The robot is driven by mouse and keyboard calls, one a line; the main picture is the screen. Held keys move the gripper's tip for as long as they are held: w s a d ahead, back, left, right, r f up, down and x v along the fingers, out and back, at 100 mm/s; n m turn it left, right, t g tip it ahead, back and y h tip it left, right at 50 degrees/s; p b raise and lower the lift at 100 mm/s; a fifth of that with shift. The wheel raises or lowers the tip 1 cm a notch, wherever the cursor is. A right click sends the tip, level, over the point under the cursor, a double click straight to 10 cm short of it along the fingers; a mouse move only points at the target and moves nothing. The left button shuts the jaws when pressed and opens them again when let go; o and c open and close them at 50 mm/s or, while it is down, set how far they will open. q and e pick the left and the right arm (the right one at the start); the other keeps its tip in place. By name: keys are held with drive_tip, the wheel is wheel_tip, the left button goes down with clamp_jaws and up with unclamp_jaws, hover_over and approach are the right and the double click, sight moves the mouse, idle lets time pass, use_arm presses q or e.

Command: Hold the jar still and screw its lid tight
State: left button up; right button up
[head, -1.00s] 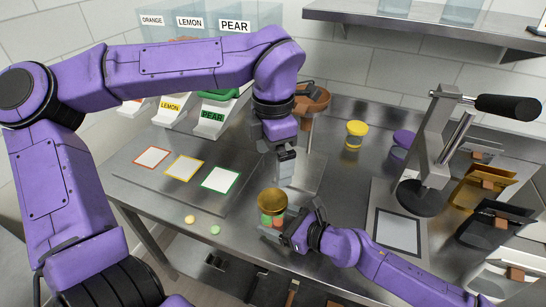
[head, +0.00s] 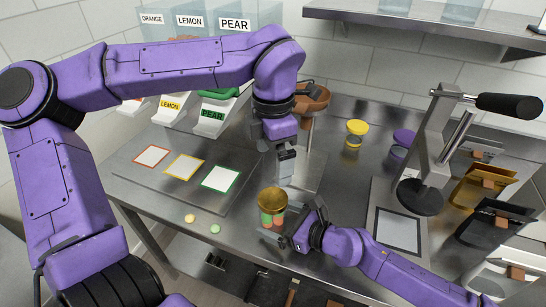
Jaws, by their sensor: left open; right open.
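The jar (head: 268,219) stands upright near the front edge of the steel table, with coloured gummies showing through its side. Its gold lid (head: 272,200) sits on top; I cannot tell how tightly. My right gripper (head: 284,238) is open, low at the jar's right side; its fingertips are partly hidden, so contact is unclear. My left gripper (head: 286,172) is open, pointing down, above and behind the lid and apart from it.
A yellow-lidded jar (head: 355,132) and a purple-lidded jar (head: 402,143) stand at the back. A lever press (head: 432,150) is at the right. Two gummies (head: 190,218) lie near the front edge. Colour-framed squares (head: 185,167) lie at the left.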

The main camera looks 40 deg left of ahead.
use_arm(q)
wheel_tip(320, 180, down, 4)
drive_tip(key=b, duration=0.4)
drive_tip(key=shift+d+f, duration=0.1)
drive_tip(key=shift+f, duration=0.1)
use_arm(e)
drive_tip(key=v, duration=1)
drive_tip(key=shift+f, duration=0.1)
drive_tip(key=shift+s, duration=0.1)
